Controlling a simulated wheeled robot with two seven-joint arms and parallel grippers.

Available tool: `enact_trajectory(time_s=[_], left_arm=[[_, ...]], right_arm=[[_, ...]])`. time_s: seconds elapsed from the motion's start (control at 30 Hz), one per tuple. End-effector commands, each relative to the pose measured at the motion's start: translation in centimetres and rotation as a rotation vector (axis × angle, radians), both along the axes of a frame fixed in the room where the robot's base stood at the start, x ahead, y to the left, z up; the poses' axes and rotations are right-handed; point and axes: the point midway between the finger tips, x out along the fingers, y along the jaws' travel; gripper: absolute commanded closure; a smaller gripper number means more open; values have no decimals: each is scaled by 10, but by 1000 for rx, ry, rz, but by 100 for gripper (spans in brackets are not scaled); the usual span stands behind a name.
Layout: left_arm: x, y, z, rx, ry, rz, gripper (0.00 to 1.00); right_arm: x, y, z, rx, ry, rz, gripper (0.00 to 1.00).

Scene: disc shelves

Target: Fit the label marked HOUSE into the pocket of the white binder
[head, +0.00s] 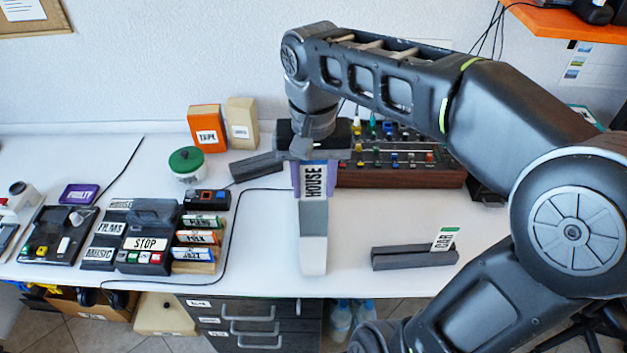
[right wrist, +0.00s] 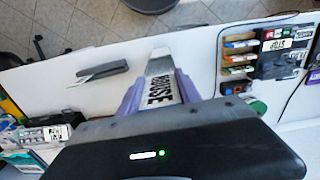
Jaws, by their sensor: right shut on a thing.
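The HOUSE label (head: 314,181) is a white strip with black letters, standing upright with its text running vertically. My right gripper (head: 314,196) is shut on it, with purple fingers at both sides. The white binder (head: 313,245) stands on the table, its pale spine directly below the label in the head view. In the right wrist view the label (right wrist: 160,88) lies between the fingers, in line with the binder (right wrist: 160,54). The label's lower end meets or overlaps the binder; I cannot tell whether it is inside the pocket. My left gripper is not in view.
A dark grey slotted block (head: 405,260) at right holds a CAR label (head: 444,239). Another dark block (head: 256,166) lies behind left. A mixer (head: 400,165) stands behind; labelled cassettes (head: 201,236) and a STOP device (head: 147,245) are at left. Table around the binder is clear.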

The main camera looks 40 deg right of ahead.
Motion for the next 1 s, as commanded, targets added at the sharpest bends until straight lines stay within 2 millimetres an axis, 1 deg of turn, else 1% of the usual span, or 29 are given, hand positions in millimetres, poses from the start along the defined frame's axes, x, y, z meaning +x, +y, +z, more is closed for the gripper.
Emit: enact_trajectory(time_s=[0.07, 0.1, 0.37, 0.63, 0.77, 0.87, 0.93, 1.0], left_arm=[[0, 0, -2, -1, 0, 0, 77], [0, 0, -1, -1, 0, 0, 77], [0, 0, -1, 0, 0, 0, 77], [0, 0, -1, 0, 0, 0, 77], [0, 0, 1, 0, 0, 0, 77], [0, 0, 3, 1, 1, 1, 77], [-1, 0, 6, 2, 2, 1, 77], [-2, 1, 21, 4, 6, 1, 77]], right_arm=[[0, 0, -3, 0, 0, 0, 100], [0, 0, -2, 0, 0, 0, 56], [0, 0, -2, 1, 1, 0, 35], [0, 0, -1, 0, 0, 0, 34], [0, 0, 6, 0, 0, 0, 34], [1, 0, 18, 0, -2, 0, 34], [1, 0, 29, 1, -3, 1, 34], [0, 0, 44, 1, 1, 0, 34]])
